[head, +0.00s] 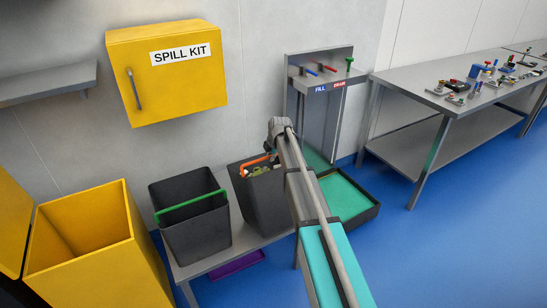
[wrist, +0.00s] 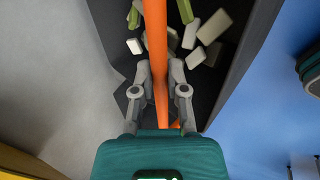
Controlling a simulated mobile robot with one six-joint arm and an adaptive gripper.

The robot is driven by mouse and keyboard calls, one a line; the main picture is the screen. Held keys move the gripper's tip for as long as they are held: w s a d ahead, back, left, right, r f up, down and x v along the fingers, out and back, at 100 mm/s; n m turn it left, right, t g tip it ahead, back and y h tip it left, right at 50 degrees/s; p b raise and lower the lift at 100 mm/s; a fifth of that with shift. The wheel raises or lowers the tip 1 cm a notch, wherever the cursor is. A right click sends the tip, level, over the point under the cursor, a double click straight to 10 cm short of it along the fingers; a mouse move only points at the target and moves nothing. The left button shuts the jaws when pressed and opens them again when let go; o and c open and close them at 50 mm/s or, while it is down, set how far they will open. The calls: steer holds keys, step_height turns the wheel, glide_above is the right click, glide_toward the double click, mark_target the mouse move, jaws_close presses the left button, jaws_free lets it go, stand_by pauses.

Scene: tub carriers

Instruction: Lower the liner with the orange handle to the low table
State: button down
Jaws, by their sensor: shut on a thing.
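The dark grey liner (head: 263,198) with the orange handle (head: 255,161) stands on a grey table (head: 212,258), right of another dark liner (head: 196,228) with a green handle (head: 190,207). My gripper (wrist: 161,95) is shut on the orange handle, which also runs upward through the wrist view (wrist: 156,40). Light and green pieces (wrist: 205,35) lie inside this liner. My arm hides the liner's right side in the head view. I cannot tell whether its base touches the table.
An open yellow bin (head: 95,245) stands at left, below a wall-mounted spill kit cabinet (head: 168,80). A teal-bottomed tray (head: 345,197) lies right of my arm. A steel bench (head: 440,83) with small parts stands at right. Blue floor is clear at lower right.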

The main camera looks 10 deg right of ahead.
steer(key=w+a, duration=0.3)
steer(key=w, duration=0.8)
steer(key=shift+a, duration=0.3)
stand_by(2.3)
steer(key=shift+f, duration=0.15)
stand_by(0.3)
steer(key=shift+f+b, duration=1.85)
steer(key=shift+b, duration=0.2)
steer(key=c, duration=0.6)
jaws_free()
